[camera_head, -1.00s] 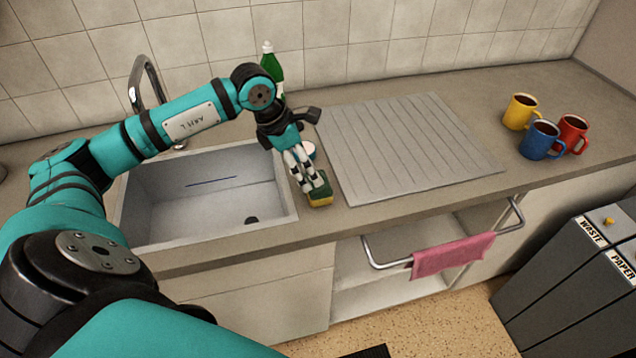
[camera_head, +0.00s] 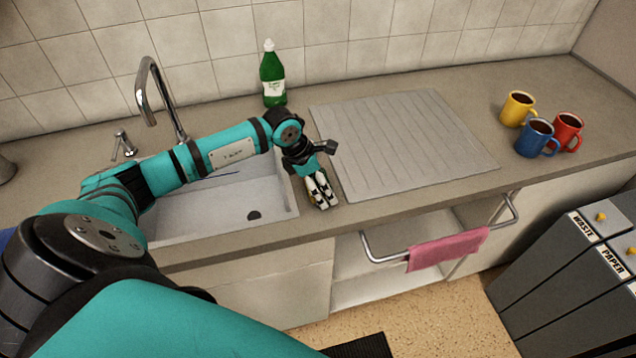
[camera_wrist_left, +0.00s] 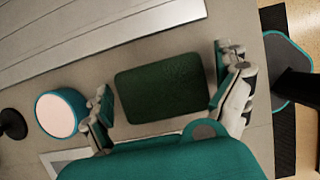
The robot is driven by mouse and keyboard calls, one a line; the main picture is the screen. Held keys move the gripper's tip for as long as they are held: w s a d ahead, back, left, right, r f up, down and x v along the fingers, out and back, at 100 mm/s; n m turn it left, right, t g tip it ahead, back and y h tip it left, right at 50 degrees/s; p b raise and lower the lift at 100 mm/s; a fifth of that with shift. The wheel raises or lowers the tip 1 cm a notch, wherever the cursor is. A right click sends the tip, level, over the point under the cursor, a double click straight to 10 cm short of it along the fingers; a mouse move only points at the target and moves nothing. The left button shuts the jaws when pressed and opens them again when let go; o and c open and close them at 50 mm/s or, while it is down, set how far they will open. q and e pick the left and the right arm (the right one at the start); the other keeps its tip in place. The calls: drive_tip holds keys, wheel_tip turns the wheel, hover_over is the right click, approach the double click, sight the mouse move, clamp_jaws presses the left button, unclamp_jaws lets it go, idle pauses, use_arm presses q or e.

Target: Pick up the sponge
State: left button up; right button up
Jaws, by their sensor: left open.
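The sponge (camera_wrist_left: 162,88) shows its dark green top in the left wrist view. It lies flat on the counter between the sink and the drainboard. My left gripper (camera_wrist_left: 165,85) is open, with one finger on each side of the sponge and a gap showing at each side. In the head view my left gripper (camera_head: 322,200) points down at the counter beside the sink's right edge, and it hides most or all of the sponge there. My right gripper is not in view.
The sink (camera_head: 280,205) is left, the ridged drainboard (camera_head: 400,145) right. A green bottle (camera_head: 272,80) stands behind. Yellow (camera_head: 517,109), blue (camera_head: 535,138) and red (camera_head: 567,131) mugs are far right.

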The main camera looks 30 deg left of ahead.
use_arm(q)
drive_tip(key=c, duration=0.6)
drive_tip(key=shift+r, duration=0.1)
drive_tip(key=shift+r+b, duration=0.45)
drive_tip(key=shift+r, duration=0.05)
wheel_tip(320, 180, up, 2)
drive_tip(key=shift+w+b, duration=0.1)
drive_tip(key=shift+b, duration=0.5)
drive_tip(key=s+b, duration=0.1)
drive_tip(key=s, duration=0.3)
drive_tip(key=s+r+b, duration=0.1)
drive_tip(key=s+b, duration=0.1)
drive_tip(key=s, duration=0.3)
drive_tip(key=s+a+b, duration=0.1)
drive_tip(key=s+b, duration=0.1)
drive_tip(key=s, duration=0.3)
drive_tip(key=shift+s+r, duration=0.25)
drive_tip(key=shift+r, duration=0.05)
drive_tip(key=shift+s+d+r, duration=0.1)
drive_tip(key=shift+s+r, duration=0.05)
drive_tip(key=shift+s, duration=0.7)
drive_tip(key=shift+o, duration=0.3)
drive_tip(key=c, duration=0.4)
